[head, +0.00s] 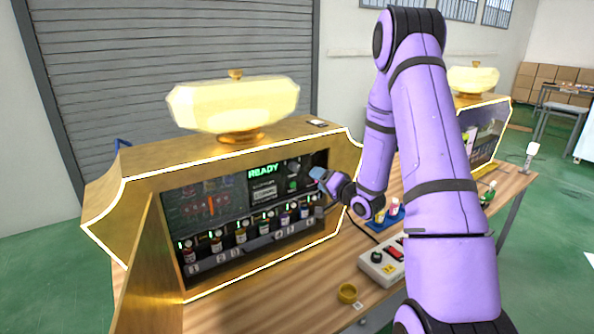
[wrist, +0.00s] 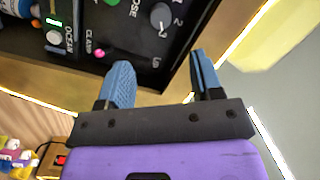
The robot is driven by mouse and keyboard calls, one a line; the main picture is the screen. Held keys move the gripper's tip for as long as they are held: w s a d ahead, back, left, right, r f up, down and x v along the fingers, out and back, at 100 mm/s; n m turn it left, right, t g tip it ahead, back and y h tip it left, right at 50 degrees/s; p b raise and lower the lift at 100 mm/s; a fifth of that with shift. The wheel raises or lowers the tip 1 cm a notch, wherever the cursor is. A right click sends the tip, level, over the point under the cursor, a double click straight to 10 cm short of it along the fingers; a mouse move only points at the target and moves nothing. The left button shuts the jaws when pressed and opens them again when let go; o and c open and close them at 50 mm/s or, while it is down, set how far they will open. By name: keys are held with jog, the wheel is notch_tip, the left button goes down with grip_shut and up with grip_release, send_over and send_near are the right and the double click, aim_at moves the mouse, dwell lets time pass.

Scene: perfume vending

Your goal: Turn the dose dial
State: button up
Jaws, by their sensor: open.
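The dose dial (wrist: 160,16) is a round grey knob on the machine's black panel, with numbers around it and a partly cut-off label beside it. It is at the top of the wrist view. In the head view the dial (head: 293,167) is small and dim, right of the green READY text. My gripper (wrist: 160,60) is open and empty, its two blue fingers spread apart. The dial appears beyond the gap between the fingertips, and I see no contact. In the head view my gripper (head: 318,176) is at the right end of the machine's opening.
A green button (wrist: 113,2) is left of the dial. The gold housing (head: 345,158) edges the opening close to my gripper. Several small bottles (head: 240,238) stand in the lower row.

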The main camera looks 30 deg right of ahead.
aim_at(297, 168)
jog(key=w, duration=0.3)
jog(key=w+a, duration=0.1)
jog(key=w, duration=0.6)
jog(key=shift+w+a, duration=0.3)
jog(key=shift+a, duration=0.05)
jog(key=c, duration=0.9)
